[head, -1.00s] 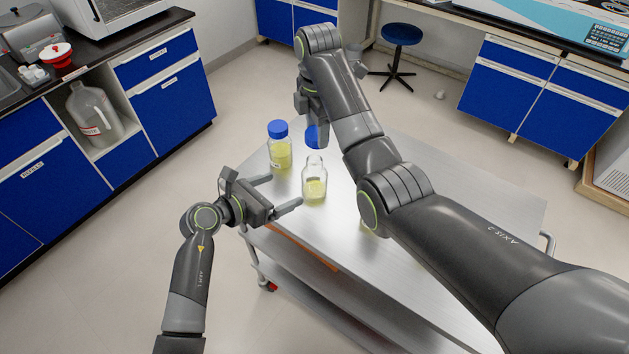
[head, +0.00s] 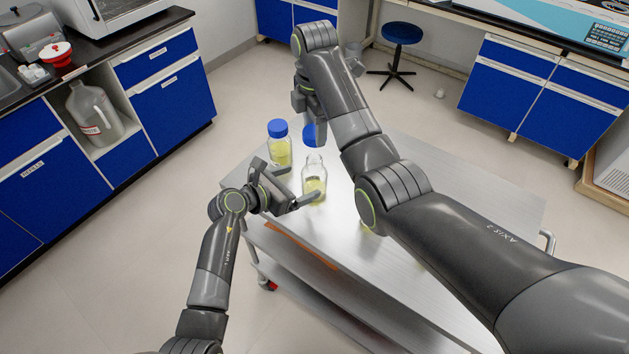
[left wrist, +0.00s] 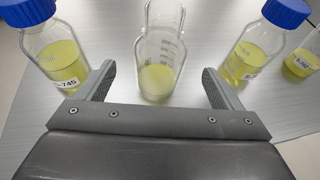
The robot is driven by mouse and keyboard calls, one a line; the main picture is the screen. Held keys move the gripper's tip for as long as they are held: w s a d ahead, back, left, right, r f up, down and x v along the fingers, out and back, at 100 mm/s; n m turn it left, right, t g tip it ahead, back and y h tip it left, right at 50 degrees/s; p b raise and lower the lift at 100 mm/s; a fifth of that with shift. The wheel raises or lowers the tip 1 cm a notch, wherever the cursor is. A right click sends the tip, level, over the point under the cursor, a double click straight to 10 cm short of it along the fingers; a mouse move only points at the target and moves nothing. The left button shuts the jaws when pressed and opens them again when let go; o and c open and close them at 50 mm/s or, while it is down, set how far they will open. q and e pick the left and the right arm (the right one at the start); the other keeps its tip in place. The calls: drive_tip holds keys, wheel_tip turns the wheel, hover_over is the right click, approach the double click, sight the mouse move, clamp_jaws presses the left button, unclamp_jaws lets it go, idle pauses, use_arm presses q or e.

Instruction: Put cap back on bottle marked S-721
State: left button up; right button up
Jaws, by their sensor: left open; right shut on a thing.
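An uncapped clear bottle (head: 314,186) with yellow liquid stands upright on the metal cart; it also shows in the left wrist view (left wrist: 158,75). I cannot read any marking on it. My left gripper (head: 302,184) is open around or just in front of this bottle, with a finger on either side in the left wrist view (left wrist: 160,85). My right gripper (head: 308,112) is shut on a blue cap (head: 310,135), held near the bottle's mouth and a little behind it in the head view. The right fingers are partly hidden by the arm.
A blue-capped bottle (head: 280,150) stands close left of the open one; its label ends in 745 in the left wrist view (left wrist: 58,65). Another capped bottle (left wrist: 248,50) and a further one (left wrist: 302,62) stand right.

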use_arm(q)
drive_tip(key=shift+x, duration=2.95)
drive_tip(key=shift+c, duration=0.3)
drive_tip(key=c, duration=1.4)
use_arm(e)
hover_over(314, 158)
drive_tip(key=shift+f, duration=2.45)
drive_tip(key=shift+f, duration=0.9)
drive_tip(key=shift+f, duration=0.55)
